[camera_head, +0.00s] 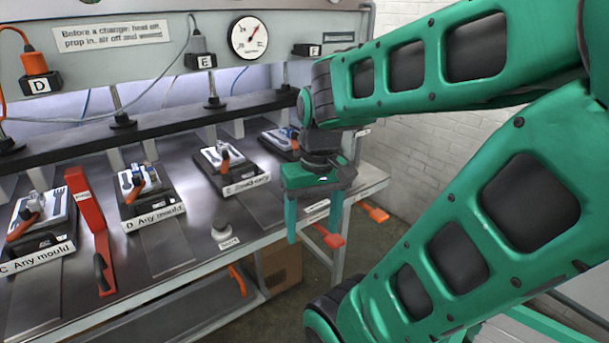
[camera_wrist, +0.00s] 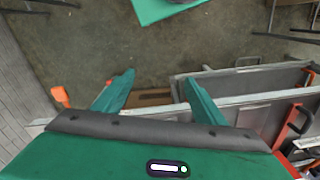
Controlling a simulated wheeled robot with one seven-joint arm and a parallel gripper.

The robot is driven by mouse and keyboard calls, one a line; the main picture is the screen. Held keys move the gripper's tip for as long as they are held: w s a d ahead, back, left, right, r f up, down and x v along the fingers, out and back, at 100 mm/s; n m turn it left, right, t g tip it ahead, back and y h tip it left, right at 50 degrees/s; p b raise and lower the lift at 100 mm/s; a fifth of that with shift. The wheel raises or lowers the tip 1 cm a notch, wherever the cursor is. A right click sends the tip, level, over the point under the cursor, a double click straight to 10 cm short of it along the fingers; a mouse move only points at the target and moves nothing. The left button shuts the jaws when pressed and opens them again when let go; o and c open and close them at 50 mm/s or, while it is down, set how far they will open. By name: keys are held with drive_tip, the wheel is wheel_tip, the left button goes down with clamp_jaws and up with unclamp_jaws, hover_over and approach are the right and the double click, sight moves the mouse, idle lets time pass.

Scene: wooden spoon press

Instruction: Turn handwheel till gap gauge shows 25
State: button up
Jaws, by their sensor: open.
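I cannot make out a handwheel in either view. My gripper (camera_head: 313,232) is open and empty, pointing down in front of the right end of the press bench. In the wrist view, my gripper's green fingers (camera_wrist: 158,80) are spread apart above the floor and bench edge, with nothing between them.
The steel bench (camera_head: 270,207) carries several mould stations, including one labelled D (camera_head: 153,217). A red prop (camera_head: 88,215) lies between two stations. Red (camera_head: 330,237) and orange (camera_head: 376,213) handles stick out at the right.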

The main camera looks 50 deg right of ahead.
drive_tip(key=w+d+r+n+t, duration=0.2)
drive_tip(key=w+d+r+n, duration=0.1)
drive_tip(key=w+d, duration=0.55)
drive_tip(key=w+d+r+n+t, duration=0.25)
drive_tip(key=w+d, duration=0.35)
drive_tip(key=d, duration=0.6)
drive_tip(key=shift+n+g, duration=0.25)
drive_tip(key=shift+n, duration=0.1)
drive_tip(key=x, duration=1)
drive_tip(key=shift+w+a+f, duration=0.1)
drive_tip(key=shift+w+f, duration=0.1)
drive_tip(key=shift+w, duration=0.05)
drive_tip(key=c, duration=0.9)
